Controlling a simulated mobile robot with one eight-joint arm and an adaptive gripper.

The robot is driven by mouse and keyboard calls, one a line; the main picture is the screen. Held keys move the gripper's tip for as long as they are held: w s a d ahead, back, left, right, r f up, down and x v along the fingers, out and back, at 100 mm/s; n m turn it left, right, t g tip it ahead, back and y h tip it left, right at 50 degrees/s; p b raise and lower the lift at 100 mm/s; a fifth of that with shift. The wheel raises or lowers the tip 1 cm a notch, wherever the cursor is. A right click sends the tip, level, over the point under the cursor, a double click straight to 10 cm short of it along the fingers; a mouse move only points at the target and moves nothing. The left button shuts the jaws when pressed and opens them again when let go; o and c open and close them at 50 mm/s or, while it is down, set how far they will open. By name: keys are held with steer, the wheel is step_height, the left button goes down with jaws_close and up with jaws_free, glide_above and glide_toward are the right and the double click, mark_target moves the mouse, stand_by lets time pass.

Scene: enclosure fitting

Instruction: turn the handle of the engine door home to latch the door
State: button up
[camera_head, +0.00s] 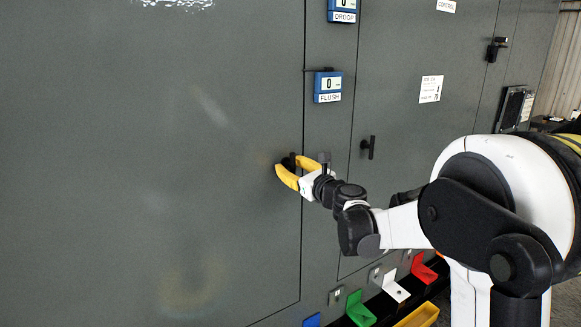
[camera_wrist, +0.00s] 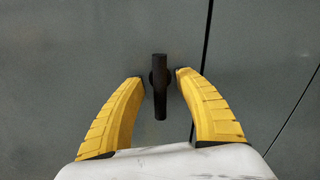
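The engine door (camera_head: 150,150) is a large grey panel on the left in the head view, and it looks about flush with the frame beside it. Its black handle (camera_wrist: 160,88) stands upright between my two yellow fingers in the wrist view. In the head view the handle (camera_head: 292,160) is partly hidden by the fingers. My gripper (camera_wrist: 159,80) is open around the handle, with a small gap visible on each side. Whether the fingertips touch the door cannot be told.
Blue displays marked DROOP (camera_head: 343,11) and FLUSH (camera_head: 328,86) are on the frame strip right of the door. A second door with a black handle (camera_head: 368,147) is further right. Coloured bins, including a green one (camera_head: 359,308) and a white one (camera_head: 395,287), sit low down.

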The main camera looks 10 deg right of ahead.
steer(key=shift+s, duration=0.1)
steer(key=v, duration=1.1)
steer(key=shift+s, duration=0.35)
steer(key=shift+d, duration=0.15)
steer(key=s+a+f+n+g+b, duration=0.1)
steer(key=s+a+f+n+g, duration=0.3)
steer(key=s+n, duration=0.35)
steer(key=s+a+f+n+g+b, duration=0.2)
steer(key=s+a+f+n, duration=0.3)
steer(key=n, duration=0.3)
steer(key=s+d+f+n+g+h+b, duration=0.1)
steer(key=s+d+f+n+g+h, duration=0.1)
steer(key=s+f+n, duration=0.3)
steer(key=s+d+f+n+g+h+b, duration=0.1)
steer(key=s+f+n, duration=0.4)
steer(key=s+n, duration=0.5)
steer(key=s+d+g+h, duration=0.1)
steer(key=s+d+h, duration=0.1)
steer(key=s, duration=0.1)
steer(key=shift+s+h, duration=0.25)
steer(key=shift+h, duration=0.05)
steer(key=shift+d+f, duration=0.15)
